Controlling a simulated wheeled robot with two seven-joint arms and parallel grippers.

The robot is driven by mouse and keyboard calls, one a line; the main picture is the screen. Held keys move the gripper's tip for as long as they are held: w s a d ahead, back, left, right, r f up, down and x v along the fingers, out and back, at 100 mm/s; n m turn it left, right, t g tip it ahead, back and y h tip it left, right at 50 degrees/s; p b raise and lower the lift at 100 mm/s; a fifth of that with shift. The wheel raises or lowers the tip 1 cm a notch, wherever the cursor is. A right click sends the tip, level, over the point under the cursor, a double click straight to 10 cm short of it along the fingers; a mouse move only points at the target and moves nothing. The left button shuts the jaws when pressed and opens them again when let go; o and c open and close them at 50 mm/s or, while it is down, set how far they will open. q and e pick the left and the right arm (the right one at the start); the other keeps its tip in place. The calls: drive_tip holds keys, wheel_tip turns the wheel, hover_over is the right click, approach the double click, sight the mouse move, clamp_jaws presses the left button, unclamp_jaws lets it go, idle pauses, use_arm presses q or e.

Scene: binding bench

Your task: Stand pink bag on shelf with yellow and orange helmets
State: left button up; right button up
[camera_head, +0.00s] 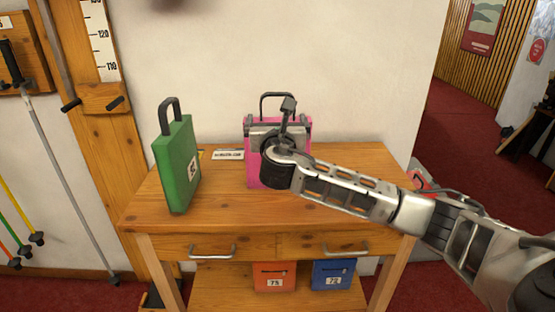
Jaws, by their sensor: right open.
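The pink bag (252,175) stands upright on the wooden bench, with a dark loop handle (276,95) on top. My right gripper (278,126) is open in front of the bag's upper part, below the handle, and hides much of its front. Whether its fingers touch the bag cannot be told. My left gripper is not in view. No yellow or orange helmet shows, nor a shelf that holds them.
A green bag (176,165) stands on the bench (225,220) at the left. A small label (228,155) lies behind. An orange bag (274,276) and a blue bag (333,274) stand on the lower shelf. Poles lean at the left wall. The bench's front middle is clear.

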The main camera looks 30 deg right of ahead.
sight(278, 119)
drive_tip(key=shift+x, duration=2.4)
drive_tip(key=shift+s+d, duration=0.1)
drive_tip(key=c, duration=1.4)
drive_tip(key=shift+r, duration=0.1)
drive_tip(key=c, duration=0.6)
drive_tip(key=shift+r, duration=0.15)
